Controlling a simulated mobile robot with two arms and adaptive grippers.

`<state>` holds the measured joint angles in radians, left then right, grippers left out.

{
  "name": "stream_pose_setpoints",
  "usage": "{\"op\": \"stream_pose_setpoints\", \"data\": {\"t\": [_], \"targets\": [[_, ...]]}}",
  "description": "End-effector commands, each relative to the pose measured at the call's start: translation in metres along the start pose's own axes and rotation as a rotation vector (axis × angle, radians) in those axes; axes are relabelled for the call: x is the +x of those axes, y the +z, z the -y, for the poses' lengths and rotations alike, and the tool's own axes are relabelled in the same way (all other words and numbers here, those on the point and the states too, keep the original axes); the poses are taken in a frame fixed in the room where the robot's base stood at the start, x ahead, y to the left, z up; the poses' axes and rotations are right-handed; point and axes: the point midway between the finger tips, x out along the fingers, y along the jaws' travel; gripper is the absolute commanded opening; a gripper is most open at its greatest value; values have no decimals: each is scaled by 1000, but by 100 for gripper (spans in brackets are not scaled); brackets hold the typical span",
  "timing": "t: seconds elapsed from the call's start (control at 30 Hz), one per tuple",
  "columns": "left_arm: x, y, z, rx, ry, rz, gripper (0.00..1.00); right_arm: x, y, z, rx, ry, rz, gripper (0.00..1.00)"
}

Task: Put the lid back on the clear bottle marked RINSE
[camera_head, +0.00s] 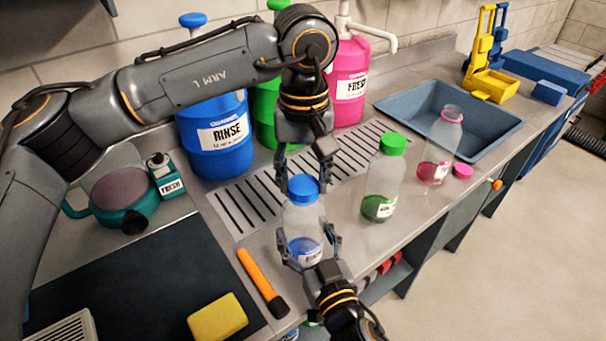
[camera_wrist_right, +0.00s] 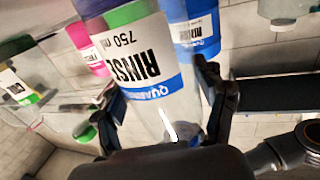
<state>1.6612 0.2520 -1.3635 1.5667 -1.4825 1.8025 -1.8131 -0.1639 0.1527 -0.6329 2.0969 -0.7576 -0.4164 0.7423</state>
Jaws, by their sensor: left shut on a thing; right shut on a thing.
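The clear bottle marked RINSE (camera_head: 301,222) stands upright at the counter's front, with blue liquid low inside. Its RINSE label appears upside down in the right wrist view (camera_wrist_right: 140,65). The blue lid (camera_head: 303,188) is at the bottle's mouth; I cannot tell whether it is fully seated. My left gripper (camera_head: 304,178) reaches down from above and is shut on the lid, one finger on each side. My right gripper (camera_head: 309,246) comes from the front and is shut around the bottle's body. The lid is not visible in the right wrist view.
A green-capped bottle (camera_head: 383,185) and an open bottle with pink liquid (camera_head: 439,150) stand to the right, beside a pink lid (camera_head: 463,171). An orange-handled tool (camera_head: 258,275) and yellow sponge (camera_head: 217,317) lie front left. Large jugs, including blue RINSE (camera_head: 215,150), stand behind.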

Motion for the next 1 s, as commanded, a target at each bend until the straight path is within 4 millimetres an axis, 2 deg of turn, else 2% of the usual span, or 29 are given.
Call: {"op": "stream_pose_setpoints", "data": {"t": [0.3, 0.5, 0.63, 0.9, 0.93, 1.0], "targets": [[0, 0, -1, 716, 0, -4, 36, 0, 0, 0, 0, 0, 1, 0], [0, 0, -1, 1048, 0, -4, 37, 0, 0, 0, 0, 0, 1, 0], [0, 0, -1, 1132, 0, -4, 37, 0, 1, 0, 0, 0, 1, 0], [0, 0, -1, 1142, 0, -4, 37, 0, 1, 0, 0, 0, 1, 0], [0, 0, -1, 1141, 0, -5, 49, 0, 1, 0, 0, 0, 1, 0], [0, 0, -1, 1141, 1, -4, 63, 0, 1, 0, 0, -1, 1, 0]]}}
